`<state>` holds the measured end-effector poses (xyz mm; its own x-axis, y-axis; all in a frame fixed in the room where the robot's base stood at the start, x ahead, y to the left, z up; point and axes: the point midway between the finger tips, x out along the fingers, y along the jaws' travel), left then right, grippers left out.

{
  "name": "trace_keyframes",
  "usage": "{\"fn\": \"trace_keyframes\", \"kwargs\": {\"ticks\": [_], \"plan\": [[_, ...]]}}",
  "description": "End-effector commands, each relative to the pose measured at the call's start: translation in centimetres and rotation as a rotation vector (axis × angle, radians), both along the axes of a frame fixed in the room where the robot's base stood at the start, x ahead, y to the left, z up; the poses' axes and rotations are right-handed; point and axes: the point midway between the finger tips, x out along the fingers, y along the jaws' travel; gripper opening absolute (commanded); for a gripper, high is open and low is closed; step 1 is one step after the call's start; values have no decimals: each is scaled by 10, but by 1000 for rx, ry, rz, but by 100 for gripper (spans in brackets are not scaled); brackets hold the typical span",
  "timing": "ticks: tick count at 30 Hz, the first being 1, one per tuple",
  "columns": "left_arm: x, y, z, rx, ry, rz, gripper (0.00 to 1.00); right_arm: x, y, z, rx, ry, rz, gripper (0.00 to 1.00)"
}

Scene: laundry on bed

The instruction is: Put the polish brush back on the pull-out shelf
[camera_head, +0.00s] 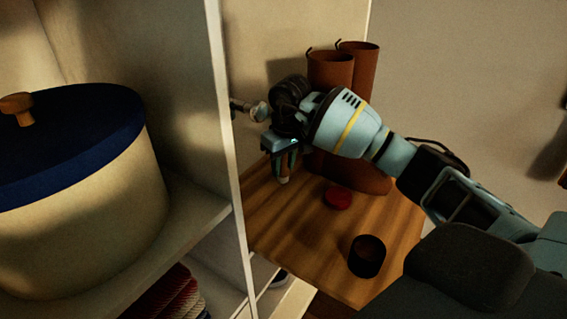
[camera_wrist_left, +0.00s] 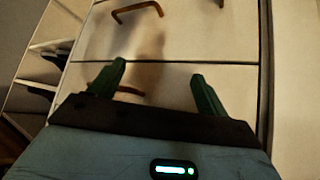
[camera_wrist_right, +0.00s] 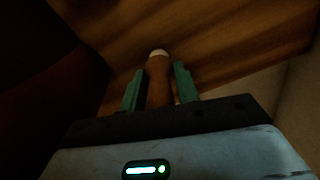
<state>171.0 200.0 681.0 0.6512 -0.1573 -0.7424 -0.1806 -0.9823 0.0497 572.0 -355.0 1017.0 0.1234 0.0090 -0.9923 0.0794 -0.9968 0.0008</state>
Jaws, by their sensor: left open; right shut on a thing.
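The polish brush (camera_wrist_right: 158,82) has a brown wooden body with a pale tip. In the right wrist view it stands between the two green fingers of my right gripper (camera_wrist_right: 160,85), which is shut on it. In the head view my right gripper (camera_head: 284,165) points down over the wooden pull-out shelf (camera_head: 300,245), and the brush's pale end (camera_head: 284,180) shows just below the fingers. I cannot tell whether the brush touches the shelf. My left gripper (camera_wrist_left: 155,85) is open and empty in front of pale drawer fronts. It is not in the head view.
Tall brown boots (camera_head: 345,170) stand at the back of the shelf, behind my right arm. A red round tin (camera_head: 337,198) and a dark round tin (camera_head: 367,256) lie on the shelf. A white cabinet panel (camera_head: 228,130) borders it on the left, beside a blue-lidded basket (camera_head: 80,200).

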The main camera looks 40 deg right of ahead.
Motion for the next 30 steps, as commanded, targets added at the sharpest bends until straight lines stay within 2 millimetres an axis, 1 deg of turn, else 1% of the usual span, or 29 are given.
{"fn": "trace_keyframes", "kwargs": {"ticks": [4, 5, 9, 17, 21, 23, 26, 30], "plan": [[-3, 0, -3, 0, 7, 0, 77, 0, 0, -4, 0, 1, 0, 8], [-2, 0, -3, 0, 6, 0, 77, 0, 0, -4, 1, 1, 0, 34], [-2, 0, -2, 1, 6, 0, 77, 0, 0, -3, 1, 0, 0, 52], [-2, 0, -2, 1, 5, 0, 77, 0, 0, -2, 0, 0, 0, 53], [0, 0, 0, 1, 1, -1, 77, 0, 0, 5, 0, -3, 0, 53], [-1, 0, -1, 1, 3, 0, 77, 0, 0, 11, 1, -4, 0, 53], [-2, 0, -2, 1, 5, 0, 77, -2, 0, 28, -1, -5, 0, 53], [-3, 0, -4, 0, 9, 0, 77, -6, -1, 56, 0, -5, 0, 53]]}}
